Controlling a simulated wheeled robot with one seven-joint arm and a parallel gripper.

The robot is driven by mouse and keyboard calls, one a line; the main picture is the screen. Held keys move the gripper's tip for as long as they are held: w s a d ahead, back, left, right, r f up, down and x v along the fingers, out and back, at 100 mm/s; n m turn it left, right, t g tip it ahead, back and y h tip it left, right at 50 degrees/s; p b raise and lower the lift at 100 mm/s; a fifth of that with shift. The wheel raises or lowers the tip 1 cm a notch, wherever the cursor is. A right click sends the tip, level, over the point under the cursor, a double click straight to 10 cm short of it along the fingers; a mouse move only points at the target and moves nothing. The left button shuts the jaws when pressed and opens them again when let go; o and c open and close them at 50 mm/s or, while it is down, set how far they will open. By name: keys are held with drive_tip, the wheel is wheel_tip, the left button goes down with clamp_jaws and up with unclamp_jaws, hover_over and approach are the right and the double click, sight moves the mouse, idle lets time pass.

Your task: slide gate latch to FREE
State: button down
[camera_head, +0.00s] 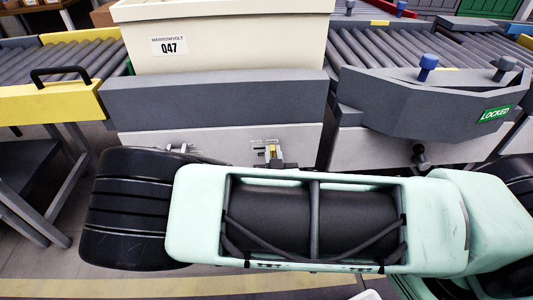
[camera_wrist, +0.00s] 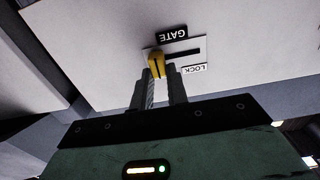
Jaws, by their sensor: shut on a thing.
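The gate latch is a small yellow knob (camera_wrist: 156,66) in a dark slot (camera_wrist: 185,53) on a pale plate, in the wrist view. The knob is at the slot's left end there. The slot runs right from it, and a LOCK label (camera_wrist: 194,70) sits below its right end. A black GATE label (camera_wrist: 173,35) is above; both read upside down. My gripper (camera_wrist: 158,78) is shut on the knob, its two grey fingers on either side. In the head view the knob (camera_head: 272,149) shows small, just above my arm, which hides most of my gripper.
Roller conveyors (camera_head: 75,60) lie to both sides. At right a grey angled housing (camera_head: 430,100) carries a green LOCKED sign (camera_head: 495,114). A yellow end piece with a black handle (camera_head: 60,100) is at left.

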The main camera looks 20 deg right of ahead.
drive_tip(key=shift+s+d, duration=0.1)
drive_tip(key=shift+d, duration=0.2)
drive_tip(key=c, duration=1.4)
unclamp_jaws()
drive_tip(key=shift+o, duration=0.2)
drive_tip(key=v, duration=1.7)
drive_tip(key=shift+s+p, duration=0.15)
drive_tip(key=shift+p, duration=0.2)
drive_tip(key=shift+a, duration=0.1)
